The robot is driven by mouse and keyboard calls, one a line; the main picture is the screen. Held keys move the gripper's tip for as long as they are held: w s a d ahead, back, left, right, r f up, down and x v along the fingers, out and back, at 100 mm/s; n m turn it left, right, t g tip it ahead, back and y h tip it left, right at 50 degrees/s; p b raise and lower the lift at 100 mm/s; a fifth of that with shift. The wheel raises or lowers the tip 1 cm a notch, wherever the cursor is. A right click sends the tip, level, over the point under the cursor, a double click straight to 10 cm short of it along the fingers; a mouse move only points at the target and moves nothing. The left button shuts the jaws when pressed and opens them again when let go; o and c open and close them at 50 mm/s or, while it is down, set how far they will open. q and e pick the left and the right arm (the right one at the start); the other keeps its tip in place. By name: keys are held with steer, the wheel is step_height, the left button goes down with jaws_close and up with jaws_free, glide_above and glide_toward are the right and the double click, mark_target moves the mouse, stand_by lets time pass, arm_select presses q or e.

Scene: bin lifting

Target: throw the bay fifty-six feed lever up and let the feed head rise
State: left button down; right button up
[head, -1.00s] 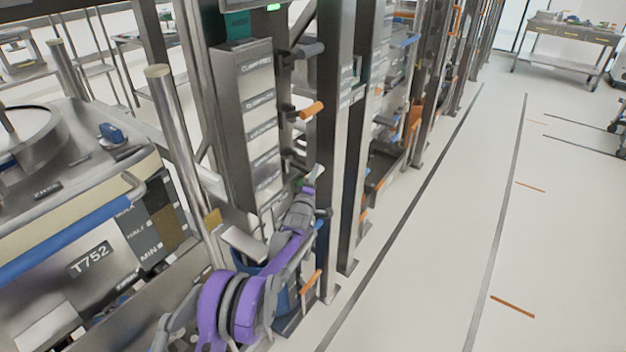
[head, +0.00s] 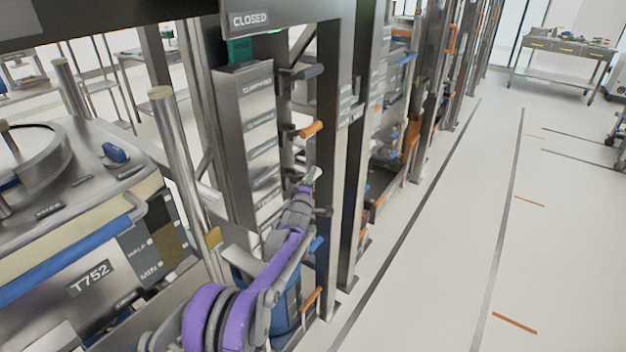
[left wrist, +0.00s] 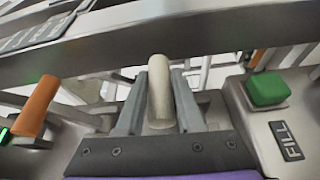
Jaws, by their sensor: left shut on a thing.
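My left gripper (head: 308,182) reaches in from the lower left on the purple arm, low beside the dark posts of the rack. In the left wrist view its two grey fingers (left wrist: 160,105) are shut on a cream lever handle (left wrist: 158,88), one finger on each side. The handle's far end points up and away in that view. In the head view it is mostly covered by the gripper. No bay number is readable near it, and I cannot pick out the feed head. My right gripper is not in view.
A green button (left wrist: 267,88) with a FILL plate (left wrist: 287,140) sits right of the gripper. An orange handle (left wrist: 38,105) is to its left. A CLOSED sign (head: 252,20) hangs at the top. The T752 tank (head: 60,262) stands left; floor (head: 430,270) at right is clear.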

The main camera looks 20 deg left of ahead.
arm_select(q)
steer(key=shift+a+r, duration=0.3)
steer(key=shift+a, duration=0.05)
steer(key=c, duration=0.9)
jaws_free()
steer(key=shift+o, duration=1.6)
steer(key=shift+a+f, duration=0.1)
steer(key=shift+s+d+f, duration=0.1)
steer(key=shift+s+d, duration=0.1)
steer(key=shift+s, duration=0.25)
steer(key=s+b, duration=0.1)
steer(key=s, duration=0.8)
steer(key=shift+s, duration=0.4)
steer(key=shift+d, duration=0.1)
